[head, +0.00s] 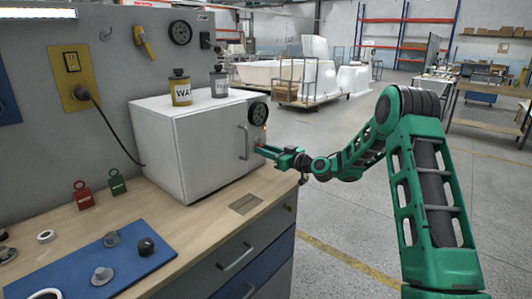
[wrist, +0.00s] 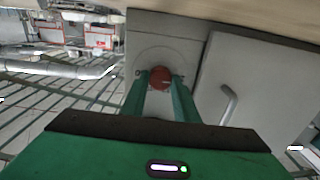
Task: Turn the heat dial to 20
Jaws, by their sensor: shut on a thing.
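A white box-shaped oven (head: 185,150) stands on the workbench, with a door handle and a narrow control panel on its right side. My gripper (head: 264,149) reaches the lower part of this panel from the right. In the wrist view, my gripper (wrist: 160,82) has its two green fingers shut on a round red knob (wrist: 160,76) at either side. A faint ring surrounds the knob on the grey panel (wrist: 166,45). Numbers and the pointer are too small to read. A black round dial (head: 258,112) sits higher on the panel, clear of my gripper.
The oven door handle (wrist: 229,103) is close beside my fingers. Two bottles, yellow (head: 180,90) and grey (head: 219,83), stand on the oven. A blue mat (head: 90,268) with knobs lies on the bench at front left. The floor to the right is open.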

